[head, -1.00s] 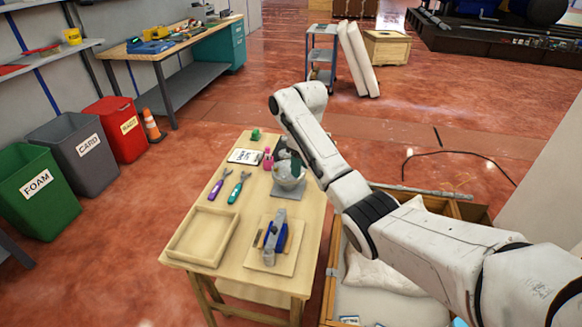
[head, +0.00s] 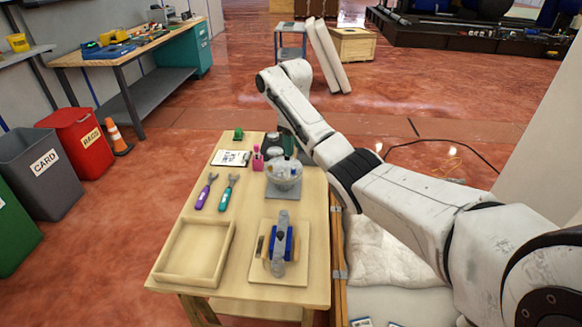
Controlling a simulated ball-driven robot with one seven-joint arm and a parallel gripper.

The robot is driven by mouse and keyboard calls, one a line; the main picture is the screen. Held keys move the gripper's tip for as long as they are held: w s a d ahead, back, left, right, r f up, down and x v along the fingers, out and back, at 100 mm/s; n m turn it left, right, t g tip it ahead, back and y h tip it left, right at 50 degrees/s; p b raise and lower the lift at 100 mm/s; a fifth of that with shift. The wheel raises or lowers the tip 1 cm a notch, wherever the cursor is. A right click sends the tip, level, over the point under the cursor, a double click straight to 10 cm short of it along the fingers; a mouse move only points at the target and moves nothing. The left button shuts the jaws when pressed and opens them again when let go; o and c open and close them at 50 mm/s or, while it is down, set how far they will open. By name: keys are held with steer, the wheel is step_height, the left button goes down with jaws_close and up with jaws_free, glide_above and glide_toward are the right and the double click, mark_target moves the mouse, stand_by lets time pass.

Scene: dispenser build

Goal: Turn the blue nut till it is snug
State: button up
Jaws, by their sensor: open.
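A grey, upright-looking part with blue pieces (head: 289,243) on both sides stands on a square wooden board (head: 298,269) at the front right of the table. I cannot make out a separate blue nut; the blue pieces are too small to tell apart. My arm reaches in from the right and bends at the top, above the far end of the table. Its far end goes down behind my own links, by the bowl, and I cannot make out my gripper or its fingers.
A clear bowl (head: 284,173) with small parts sits on a grey mat (head: 283,192). An empty wooden tray (head: 160,268) lies at front left. Purple (head: 206,191) and teal (head: 229,192) tools, a clipboard (head: 231,158), and a pink holder (head: 258,160) stand farther back. Bins line the left.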

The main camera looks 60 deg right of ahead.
mark_target(293, 170)
step_height(293, 170, down, 8)
steer(key=shift+f, duration=0.25)
steer(key=shift+c, duration=0.2)
jaws_close()
